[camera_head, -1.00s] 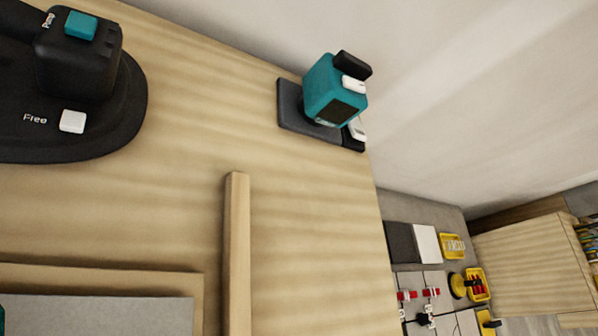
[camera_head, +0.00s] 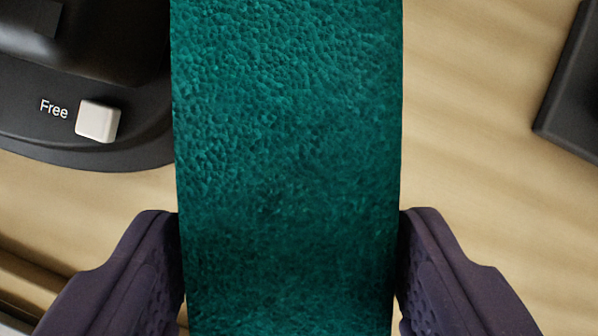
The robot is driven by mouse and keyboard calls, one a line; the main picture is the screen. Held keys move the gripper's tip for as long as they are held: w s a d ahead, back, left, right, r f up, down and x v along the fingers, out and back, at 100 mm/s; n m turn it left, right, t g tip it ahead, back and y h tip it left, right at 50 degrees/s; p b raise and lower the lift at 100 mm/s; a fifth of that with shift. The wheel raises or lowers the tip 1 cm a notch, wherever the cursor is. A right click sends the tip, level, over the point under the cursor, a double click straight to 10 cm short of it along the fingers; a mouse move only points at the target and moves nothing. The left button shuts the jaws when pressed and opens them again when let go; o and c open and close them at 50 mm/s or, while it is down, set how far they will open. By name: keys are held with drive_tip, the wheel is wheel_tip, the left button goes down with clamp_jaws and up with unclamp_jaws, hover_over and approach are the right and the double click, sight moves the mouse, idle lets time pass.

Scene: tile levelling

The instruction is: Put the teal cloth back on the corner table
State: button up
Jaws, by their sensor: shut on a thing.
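The teal cloth (camera_head: 288,150) fills the middle of the view as a broad, textured band running from the top edge to the bottom edge. My gripper (camera_head: 290,225) is shut on it, with one dark purple finger against its left side and one against its right side. The cloth hides whatever lies directly behind it. I cannot tell whether the cloth touches the wooden surface.
A pale wooden surface (camera_head: 480,130) lies below. A black device (camera_head: 90,45) with a white button (camera_head: 97,121) marked "Free" stands at the upper left. A dark flat object (camera_head: 578,100) shows at the right edge. Bare wood lies between it and the cloth.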

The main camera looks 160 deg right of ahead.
sight(289, 238)
wheel_tip(289, 238, down, 5)
drive_tip(key=shift+r+b, duration=0.1)
drive_tip(key=shift+b, duration=0.7)
drive_tip(key=shift+f, duration=0.4)
drive_tip(key=o, duration=0.9)
drive_tip(key=shift+o, duration=0.2)
drive_tip(key=shift+r, duration=0.3)
drive_tip(key=p+v, duration=0.4)
drive_tip(key=v, duration=0.8)
